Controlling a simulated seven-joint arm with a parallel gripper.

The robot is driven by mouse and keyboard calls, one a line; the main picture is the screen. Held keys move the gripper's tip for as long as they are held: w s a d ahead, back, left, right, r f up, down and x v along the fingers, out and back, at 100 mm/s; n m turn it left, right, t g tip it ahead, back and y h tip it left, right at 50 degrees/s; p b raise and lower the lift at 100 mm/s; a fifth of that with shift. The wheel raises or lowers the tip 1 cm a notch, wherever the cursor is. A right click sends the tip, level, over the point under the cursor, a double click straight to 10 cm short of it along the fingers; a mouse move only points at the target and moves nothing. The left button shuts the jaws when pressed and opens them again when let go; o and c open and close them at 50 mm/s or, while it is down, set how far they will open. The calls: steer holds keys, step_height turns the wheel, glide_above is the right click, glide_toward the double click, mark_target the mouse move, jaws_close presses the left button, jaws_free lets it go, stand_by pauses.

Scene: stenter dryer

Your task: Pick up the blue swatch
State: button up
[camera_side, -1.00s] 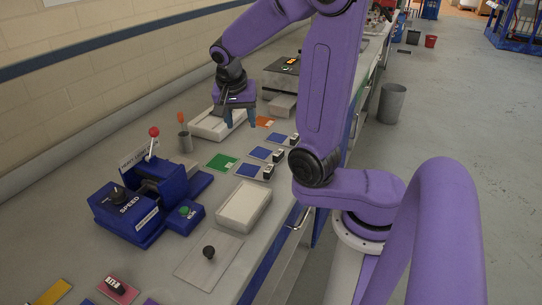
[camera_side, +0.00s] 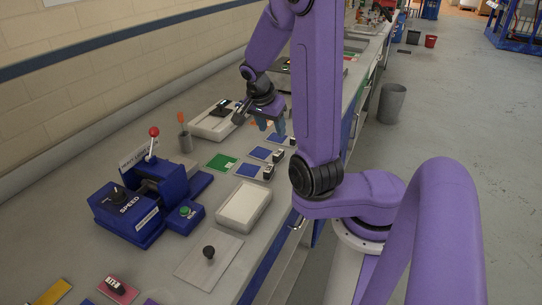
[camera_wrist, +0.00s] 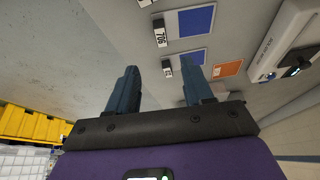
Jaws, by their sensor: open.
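Several blue swatches lie in a row on the bench; in the side view there is a near one (camera_side: 246,170), a middle one (camera_side: 260,154) and a far one (camera_side: 276,138) close below my gripper (camera_side: 273,127). Two blue swatches show in the wrist view, one at the top (camera_wrist: 197,19) and one (camera_wrist: 189,57) just beyond the right fingertip, which partly covers it. My gripper (camera_wrist: 160,78) is open and empty, with its fingers apart above the bench. I cannot tell its exact height over the swatches.
Small black-and-white numbered blocks (camera_side: 268,172) stand beside the blue swatches. A green swatch (camera_side: 222,161) lies to their left. An orange swatch (camera_wrist: 228,68) and a white device (camera_wrist: 283,38) are right of the fingers. A pale tray (camera_side: 244,205) sits nearer the camera.

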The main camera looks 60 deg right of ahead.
mark_target(278, 153)
steer(key=shift+w+x, duration=0.2)
steer(key=shift+x, duration=5.7)
steer(key=shift+s+a, duration=0.1)
steer(key=shift+a, duration=0.1)
jaws_close()
